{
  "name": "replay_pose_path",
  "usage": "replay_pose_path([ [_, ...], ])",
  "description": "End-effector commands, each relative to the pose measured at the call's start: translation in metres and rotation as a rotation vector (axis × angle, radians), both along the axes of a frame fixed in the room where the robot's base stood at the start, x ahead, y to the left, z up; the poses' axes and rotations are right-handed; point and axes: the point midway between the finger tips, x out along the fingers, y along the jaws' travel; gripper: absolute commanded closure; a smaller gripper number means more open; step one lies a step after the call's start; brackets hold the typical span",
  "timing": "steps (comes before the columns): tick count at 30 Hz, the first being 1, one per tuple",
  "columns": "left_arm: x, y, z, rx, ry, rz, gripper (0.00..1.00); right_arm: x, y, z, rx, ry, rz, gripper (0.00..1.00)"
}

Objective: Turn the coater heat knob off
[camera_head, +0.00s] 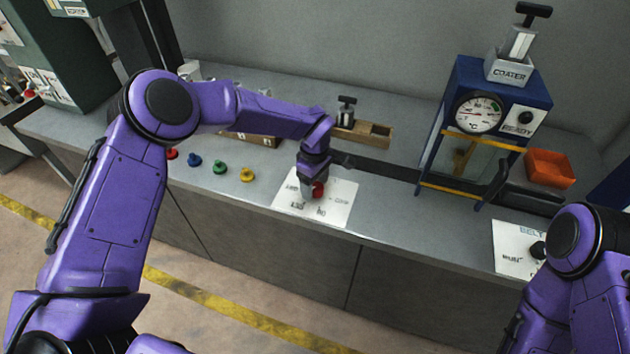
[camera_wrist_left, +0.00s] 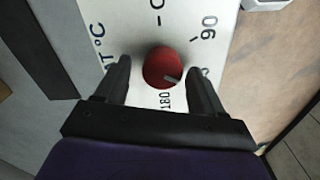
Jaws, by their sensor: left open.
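The red heat knob (camera_head: 319,189) sits on a white dial plate (camera_head: 340,205) on the bench, partly hidden by my left gripper in the head view. My left gripper (camera_head: 312,190) points down at the knob. In the left wrist view, the open fingers stand on either side of the red knob (camera_wrist_left: 161,67), with visible gaps. A pale pointer mark on the knob points toward the lower right of that view. The printed marks include 90, 180 and °C. My right arm shows at the lower right; its gripper is out of sight.
The blue coater machine (camera_head: 500,92) with a gauge stands at the back right. An orange bin (camera_head: 549,168) and a BELT plate (camera_head: 512,242) with a black knob (camera_head: 538,250) are to the right. Coloured buttons (camera_head: 219,167) line the bench's left side. A wooden tray (camera_head: 376,133) lies behind.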

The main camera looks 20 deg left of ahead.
Motion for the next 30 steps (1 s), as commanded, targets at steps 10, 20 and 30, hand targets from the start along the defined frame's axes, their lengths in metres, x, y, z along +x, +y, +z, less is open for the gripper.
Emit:
replay_pose_path([
  [10,0.000,0.000,0.000,0.000,0.000,0.000,0.87,0.000,0.000,0.000,0.000,0.000,0.000,0.57],
  [20,0.000,0.000,-0.001,0.000,0.000,0.032,0.87,0.000,0.000,-0.003,0.000,0.000,0.000,0.57],
  [30,-0.001,0.000,-0.003,-0.001,0.002,0.252,0.87,0.000,0.000,-0.015,0.000,0.000,0.000,0.57],
])
